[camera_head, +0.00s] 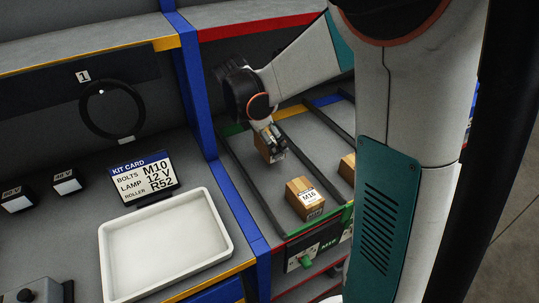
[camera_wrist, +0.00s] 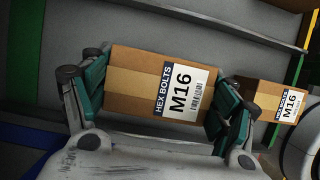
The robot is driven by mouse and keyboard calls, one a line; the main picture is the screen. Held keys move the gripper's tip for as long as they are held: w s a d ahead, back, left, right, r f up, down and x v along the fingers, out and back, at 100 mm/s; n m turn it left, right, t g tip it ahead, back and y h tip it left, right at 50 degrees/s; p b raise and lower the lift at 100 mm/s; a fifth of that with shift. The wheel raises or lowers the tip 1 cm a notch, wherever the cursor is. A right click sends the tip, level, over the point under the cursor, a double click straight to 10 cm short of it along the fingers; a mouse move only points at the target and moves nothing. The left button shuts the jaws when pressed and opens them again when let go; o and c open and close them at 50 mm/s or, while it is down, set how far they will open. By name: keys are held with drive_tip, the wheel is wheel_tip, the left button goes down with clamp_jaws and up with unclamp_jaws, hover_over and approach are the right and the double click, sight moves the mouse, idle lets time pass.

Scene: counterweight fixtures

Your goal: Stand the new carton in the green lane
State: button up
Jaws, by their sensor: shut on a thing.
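My gripper (camera_head: 269,138) is shut on a brown carton (camera_wrist: 135,84) with a white "HEX BOLTS M16" label. In the wrist view the green-padded fingers press on its two ends. In the head view this carton (camera_head: 264,154) is partly hidden behind my gripper, at the far part of the green-edged lane (camera_head: 240,158). I cannot tell whether it touches the lane floor. A second M16 carton (camera_head: 305,198) stands at the near end of the same lane; it also shows in the wrist view (camera_wrist: 268,98), to the right of the held one.
Dark rails (camera_head: 250,184) bound the lane. Another carton (camera_head: 347,168) stands in the lane to the right, partly behind my arm. A blue post (camera_head: 195,90) rises at the left. A white tray (camera_head: 165,245) and kit card (camera_head: 144,178) are on the left bench.

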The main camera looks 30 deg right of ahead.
drive_tip(key=shift+f+b, duration=0.7)
drive_tip(key=shift+f, duration=1.7)
drive_tip(key=shift+f, duration=0.1)
drive_tip(key=o, duration=1.6)
drive_tip(key=p+v, duration=0.4)
drive_tip(key=v, duration=0.8)
drive_tip(key=shift+s+a+r+m+t+y, duration=0.75)
drive_tip(key=shift+s+a+m+t, duration=0.4)
drive_tip(key=shift+s+m, duration=1.9)
drive_tip(key=shift+s+a+r+m+t+y, duration=0.75)
drive_tip(key=shift+s+a+m+t, duration=0.4)
drive_tip(key=shift+s+m, duration=1.85)
drive_tip(key=shift+s+a+r+m+t+y, duration=0.8)
drive_tip(key=shift+s+m+t, duration=0.5)
drive_tip(key=shift+s+m, duration=1.75)
drive_tip(key=shift+a+f, duration=0.1)
